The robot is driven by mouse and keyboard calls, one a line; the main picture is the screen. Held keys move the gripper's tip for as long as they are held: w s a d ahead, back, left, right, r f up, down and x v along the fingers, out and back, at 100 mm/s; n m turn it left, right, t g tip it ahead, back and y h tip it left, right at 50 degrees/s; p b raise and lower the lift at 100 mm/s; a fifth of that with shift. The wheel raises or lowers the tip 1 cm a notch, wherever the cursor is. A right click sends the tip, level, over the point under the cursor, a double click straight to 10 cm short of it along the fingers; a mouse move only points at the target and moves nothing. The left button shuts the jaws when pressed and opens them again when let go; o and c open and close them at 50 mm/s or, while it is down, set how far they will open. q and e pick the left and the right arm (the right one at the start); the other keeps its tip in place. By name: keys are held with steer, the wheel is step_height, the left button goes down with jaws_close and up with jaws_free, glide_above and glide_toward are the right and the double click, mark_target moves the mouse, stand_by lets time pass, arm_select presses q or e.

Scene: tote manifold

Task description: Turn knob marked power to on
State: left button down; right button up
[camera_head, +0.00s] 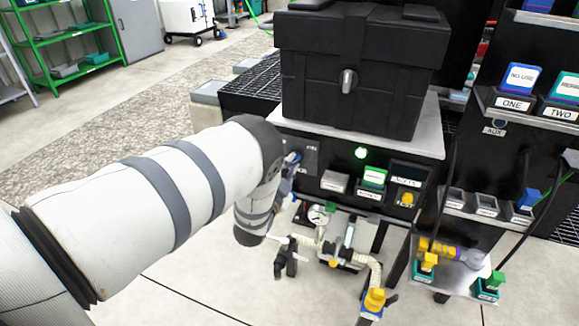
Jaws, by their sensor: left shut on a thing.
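My left arm comes in from the left, and its wrist covers much of the left end of the black control panel (335,158). My left gripper (291,163) is at the panel's left end, partly hidden behind my wrist, and is shut on the knob there. The knob itself is mostly hidden, so its pointer cannot be read. A small label plate (311,148) beside the gripper is only partly visible and too small to read surely. A green lamp (361,153) glows on the panel to the right. My right gripper is not in view.
A black case (350,75) stands on the panel's top. Pipes with a gauge (318,214) and a white-handled valve (285,243) sit below.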

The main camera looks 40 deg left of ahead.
arm_select(q)
steer(key=shift+f, duration=0.15)
stand_by(0.3)
steer(key=c, duration=1.6)
jaws_free()
steer(key=shift+s, duration=0.1)
steer(key=v, duration=1.2)
